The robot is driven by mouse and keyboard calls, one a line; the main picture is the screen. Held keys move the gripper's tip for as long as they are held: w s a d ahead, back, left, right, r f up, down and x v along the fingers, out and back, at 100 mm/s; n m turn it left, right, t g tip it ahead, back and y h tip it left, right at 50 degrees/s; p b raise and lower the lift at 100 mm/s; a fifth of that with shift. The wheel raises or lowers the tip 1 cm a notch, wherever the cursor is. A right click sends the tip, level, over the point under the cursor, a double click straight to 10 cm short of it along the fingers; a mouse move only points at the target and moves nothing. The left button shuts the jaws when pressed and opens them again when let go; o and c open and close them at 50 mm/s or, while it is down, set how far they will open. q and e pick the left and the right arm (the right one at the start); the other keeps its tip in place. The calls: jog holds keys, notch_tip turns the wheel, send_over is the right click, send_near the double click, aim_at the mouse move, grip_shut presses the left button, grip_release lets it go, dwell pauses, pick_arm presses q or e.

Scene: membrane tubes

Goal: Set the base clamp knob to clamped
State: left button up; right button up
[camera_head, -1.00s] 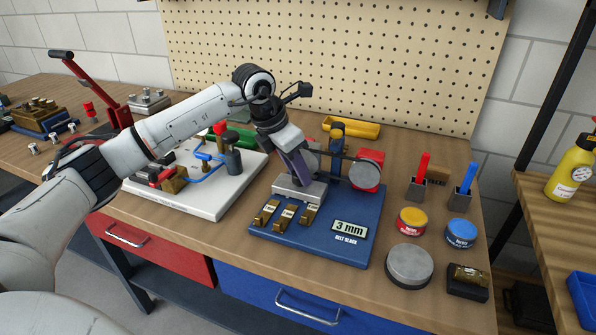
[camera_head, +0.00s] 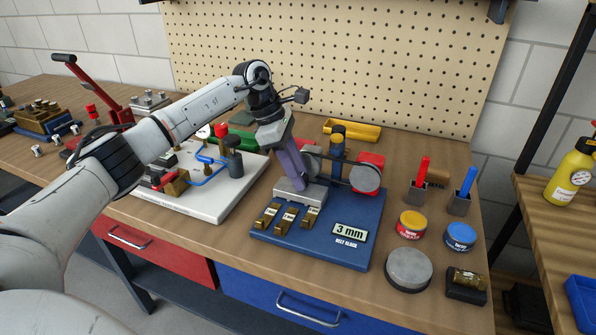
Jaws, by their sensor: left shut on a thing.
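The belt block fixture is a blue plate (camera_head: 275,238) with a "3 mm" label (camera_head: 350,230), a grey metal block (camera_head: 307,196) and brass pieces (camera_head: 289,217). I cannot make out which part is the base clamp knob. My right gripper is out of view.
A white board (camera_head: 205,208) with blue tubing and fittings lies to the left. A red-handled lever (camera_head: 92,80) stands farther left. Red and blue probes in holders (camera_head: 462,190), small tins (camera_head: 411,224) and a round grey disc (camera_head: 408,269) crowd the right. A pegboard (camera_head: 330,60) rises behind.

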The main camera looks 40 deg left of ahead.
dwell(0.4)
pick_arm(q)
jog(key=o, duration=1)
jog(key=shift+r, duration=0.1)
jog(key=shift+o, duration=0.2)
jog(key=shift+a, duration=0.1)
